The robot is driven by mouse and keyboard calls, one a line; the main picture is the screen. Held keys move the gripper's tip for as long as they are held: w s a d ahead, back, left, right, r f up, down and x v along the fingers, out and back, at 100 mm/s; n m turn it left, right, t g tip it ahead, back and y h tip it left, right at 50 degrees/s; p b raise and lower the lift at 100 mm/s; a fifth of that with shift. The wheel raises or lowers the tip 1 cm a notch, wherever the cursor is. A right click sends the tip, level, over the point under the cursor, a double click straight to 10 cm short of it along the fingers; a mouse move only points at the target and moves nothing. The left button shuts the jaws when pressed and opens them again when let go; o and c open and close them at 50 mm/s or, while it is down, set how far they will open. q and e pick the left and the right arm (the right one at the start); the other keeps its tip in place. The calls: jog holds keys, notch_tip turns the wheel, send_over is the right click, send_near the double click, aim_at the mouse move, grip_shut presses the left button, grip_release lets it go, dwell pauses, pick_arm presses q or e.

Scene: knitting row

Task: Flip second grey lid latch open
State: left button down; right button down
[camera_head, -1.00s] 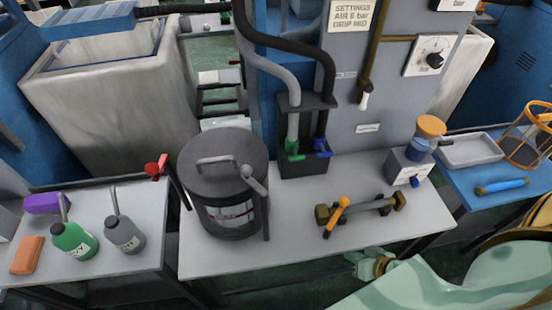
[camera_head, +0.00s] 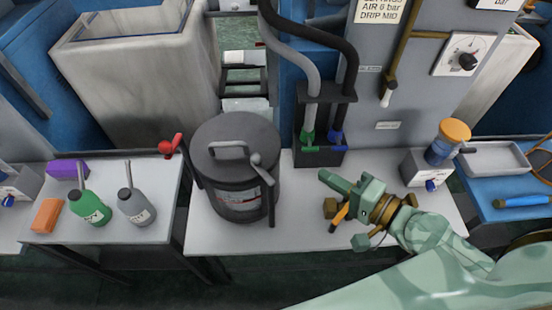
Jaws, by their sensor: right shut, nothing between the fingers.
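A dark grey round pot (camera_head: 238,200) stands on the middle table, with a grey lid (camera_head: 232,138) and a handle on top. A grey latch (camera_head: 260,166) with a rounded end sits at the lid's right front edge, leaning up toward the lid. A dark upright bar shows below it on the pot's side. I cannot tell whether the latch is open. My right gripper (camera_head: 328,179) is shut and empty, right of the pot and apart from it, pointing left. My left gripper is not in view.
A brass fitting with an orange lever (camera_head: 339,217) is partly hidden by my right gripper. A red-knobbed lever (camera_head: 168,148) stands left of the pot. Hoses with green and blue valves (camera_head: 337,138) hang behind. Green and grey bottles (camera_head: 137,207) stand on the left table.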

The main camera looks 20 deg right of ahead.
aim_at(262, 168)
jog(key=p+x, duration=0.2)
jog(key=x, duration=0.2)
jog(key=s+a+p+x, duration=0.1)
jog(key=p+x, duration=0.1)
jog(key=x, duration=0.2)
jog(key=a+p+x, duration=0.1)
jog(key=x, duration=0.3)
jog(key=shift+w+a+f+p, duration=0.1)
jog(key=shift+a+f+p, duration=0.1)
jog(key=shift+a+p, duration=0.2)
